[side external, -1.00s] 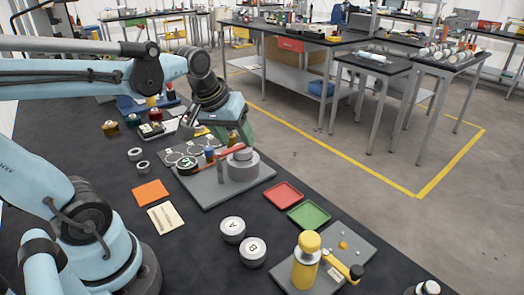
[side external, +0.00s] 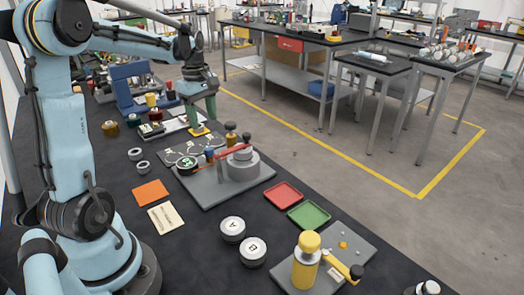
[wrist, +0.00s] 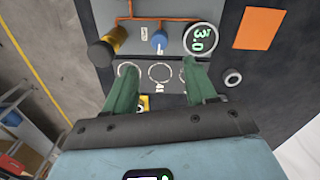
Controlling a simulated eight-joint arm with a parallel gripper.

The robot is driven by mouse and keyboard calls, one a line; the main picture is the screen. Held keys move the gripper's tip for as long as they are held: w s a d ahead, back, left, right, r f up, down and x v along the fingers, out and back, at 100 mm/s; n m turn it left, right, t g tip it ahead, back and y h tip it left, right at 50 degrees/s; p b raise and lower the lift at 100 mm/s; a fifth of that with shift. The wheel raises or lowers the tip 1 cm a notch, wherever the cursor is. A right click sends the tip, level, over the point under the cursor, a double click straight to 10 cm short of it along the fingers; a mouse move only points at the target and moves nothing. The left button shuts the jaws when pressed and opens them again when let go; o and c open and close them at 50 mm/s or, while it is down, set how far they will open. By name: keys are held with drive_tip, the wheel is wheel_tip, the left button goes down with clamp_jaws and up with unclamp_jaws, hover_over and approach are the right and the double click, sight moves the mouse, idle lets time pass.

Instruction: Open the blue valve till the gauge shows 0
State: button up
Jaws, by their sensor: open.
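The blue valve (wrist: 160,38) stands on a grey plate, between the round gauge (wrist: 202,38) and a yellow-and-black knob (wrist: 105,47) in the wrist view. The gauge has a dark face with green digits that read 3.0. In the side view the blue valve (side external: 209,154) and the gauge (side external: 187,163) sit on the plate's left part. My gripper (wrist: 160,68) has green fingers spread apart with nothing between them. In the side view my gripper (side external: 201,118) hangs beyond the plate, apart from the valve.
A red tray (side external: 283,195) and a green tray (side external: 309,215) lie to the right. An orange square (side external: 151,193) lies flat in front.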

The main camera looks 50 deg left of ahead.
sight(208, 148)
drive_tip(key=f, duration=0.9)
drive_tip(key=shift+w+f, duration=0.2)
drive_tip(key=shift+f, duration=0.1)
clamp_jaws()
